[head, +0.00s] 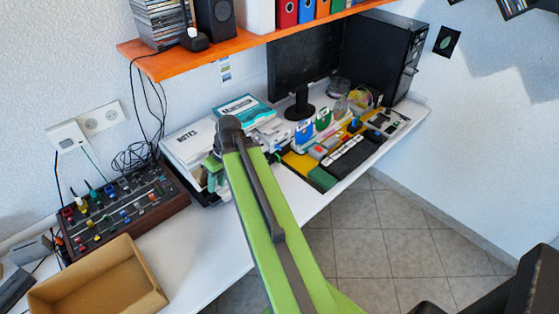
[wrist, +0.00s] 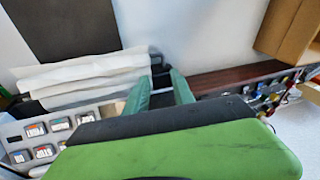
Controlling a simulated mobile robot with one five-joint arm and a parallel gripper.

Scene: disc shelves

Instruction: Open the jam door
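I cannot make out a jam door for certain in either view. My gripper (wrist: 161,84) shows two green fingers with a gap between them and nothing held. In the head view my gripper (head: 214,172) is at the right front side of a white paper stack marked NOTES (head: 188,140), mostly hidden behind my arm. The paper stack (wrist: 85,75) is left of the fingers in the wrist view, with a thin dark and grey edge close to the fingertips. Whatever lies under the papers is mostly hidden.
A mixer with coloured knobs (head: 118,212) and an open cardboard box (head: 98,280) stand left on the white desk. An orange shelf (head: 215,50) hangs above. The tiled floor (head: 385,240) is clear.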

